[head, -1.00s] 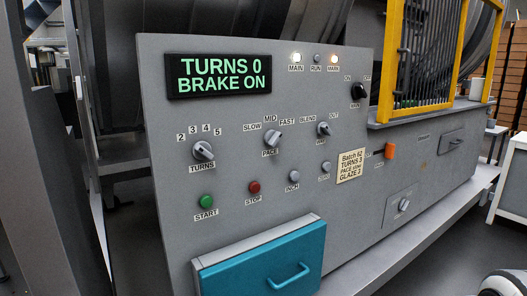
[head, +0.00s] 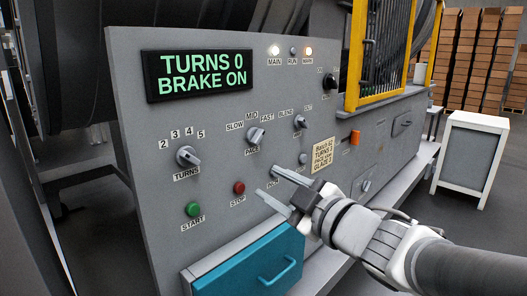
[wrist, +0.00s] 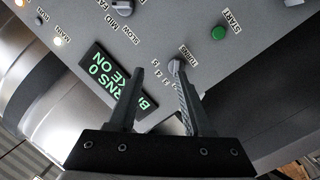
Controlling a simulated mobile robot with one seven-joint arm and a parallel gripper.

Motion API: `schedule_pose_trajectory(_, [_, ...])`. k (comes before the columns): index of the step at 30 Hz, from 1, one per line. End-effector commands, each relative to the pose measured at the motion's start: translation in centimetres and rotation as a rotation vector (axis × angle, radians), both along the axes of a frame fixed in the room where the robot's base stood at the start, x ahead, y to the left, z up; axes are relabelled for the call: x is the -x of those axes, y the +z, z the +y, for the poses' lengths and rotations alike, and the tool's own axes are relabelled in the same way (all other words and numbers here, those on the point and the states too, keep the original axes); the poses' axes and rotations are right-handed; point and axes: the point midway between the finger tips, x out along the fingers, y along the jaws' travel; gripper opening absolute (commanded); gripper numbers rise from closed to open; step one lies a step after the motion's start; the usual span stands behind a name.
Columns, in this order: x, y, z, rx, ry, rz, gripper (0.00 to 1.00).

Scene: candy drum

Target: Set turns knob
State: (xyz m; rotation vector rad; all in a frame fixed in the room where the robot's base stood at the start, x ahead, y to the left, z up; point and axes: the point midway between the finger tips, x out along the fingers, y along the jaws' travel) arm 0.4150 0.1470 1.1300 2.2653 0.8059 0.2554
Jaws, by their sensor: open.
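The turns knob (head: 187,157) is a grey pointer knob on the left of the sloped control panel, with a scale 2, 3, 4, 5 above it. I cannot tell surely which number it points at. My gripper (head: 265,181) is open and empty, to the right of the knob in the head view, in front of the inch button area. In the wrist view my gripper (wrist: 158,68) has the turns knob (wrist: 175,66) close to its right fingertip, which partly overlaps it. The display (head: 199,75) reads TURNS 0, BRAKE ON.
The pace knob (head: 255,136) is up and right of the turns knob. The green start button (head: 193,209) and red stop button (head: 239,187) are below. A teal drawer (head: 250,262) juts out underneath. A batch card (head: 322,155) is on the right, its small print hard to read.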

Motion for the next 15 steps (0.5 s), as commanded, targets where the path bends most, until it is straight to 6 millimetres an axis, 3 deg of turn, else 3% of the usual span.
schedule_pose_trajectory(3, [1.2,0.3,2.1,-0.003,0.122,-0.035,0.50])
schedule_pose_trajectory(8, [2.0,0.3,3.5,-0.007,0.198,-0.055,0.50])
schedule_pose_trajectory(15, [0.3,0.2,5.8,-0.008,0.206,-0.057,0.50])
